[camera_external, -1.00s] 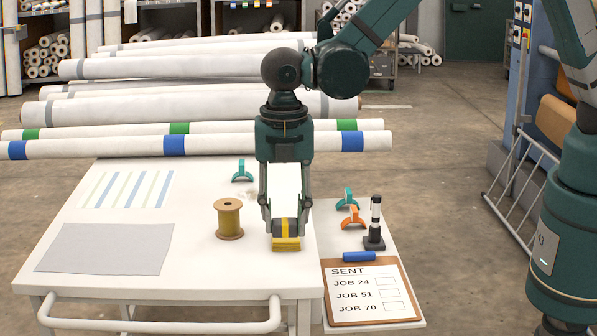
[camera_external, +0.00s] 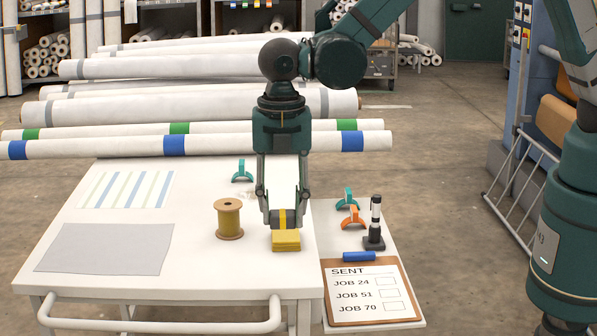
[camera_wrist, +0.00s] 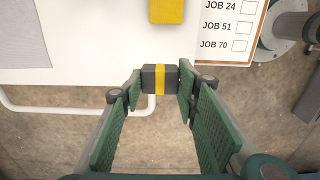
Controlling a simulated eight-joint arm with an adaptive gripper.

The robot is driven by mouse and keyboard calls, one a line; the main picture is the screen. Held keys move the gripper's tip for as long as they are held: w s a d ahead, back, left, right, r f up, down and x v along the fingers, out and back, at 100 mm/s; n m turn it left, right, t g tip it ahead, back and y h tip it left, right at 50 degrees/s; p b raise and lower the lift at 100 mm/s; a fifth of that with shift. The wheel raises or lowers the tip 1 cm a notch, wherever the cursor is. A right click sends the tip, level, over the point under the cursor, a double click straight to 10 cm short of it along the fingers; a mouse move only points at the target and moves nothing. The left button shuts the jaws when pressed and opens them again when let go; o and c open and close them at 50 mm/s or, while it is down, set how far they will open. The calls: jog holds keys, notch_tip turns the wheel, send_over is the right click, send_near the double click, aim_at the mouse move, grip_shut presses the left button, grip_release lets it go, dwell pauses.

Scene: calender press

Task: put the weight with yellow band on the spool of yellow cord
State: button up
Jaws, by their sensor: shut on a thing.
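The weight with the yellow band (camera_external: 283,218) is a dark grey block with a yellow stripe. It is between the fingers of my gripper (camera_external: 284,222), which is shut on it, a little above a yellow block (camera_external: 286,241). In the wrist view the weight (camera_wrist: 160,78) sits between the fingertips of my gripper (camera_wrist: 159,84). The spool of yellow cord (camera_external: 229,219) stands upright on the white table, left of my gripper and apart from it. The spool is not in the wrist view.
A grey sheet (camera_external: 105,249) and a striped sheet (camera_external: 123,190) lie on the left of the table (camera_external: 200,270). A teal clip (camera_external: 242,172) is behind.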

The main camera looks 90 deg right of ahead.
jog(key=w+d+r+p, duration=0.3)
jog(key=w+d, duration=0.3)
jog(key=d, duration=0.2)
jog(key=w+d+r+p, duration=0.2)
jog(key=w+d+r, duration=0.3)
jog(key=d, duration=0.3)
jog(key=shift+w+p, duration=0.4)
jog(key=shift+w, duration=0.15)
jog(key=shift+f, duration=0.2)
send_over(226, 205)
jog(key=shift+f, duration=3)
jog(key=shift+b, duration=0.3)
jog(key=shift+f, duration=1.9)
jog(key=shift+f+b, duration=0.15)
jog(key=shift+b, duration=0.15)
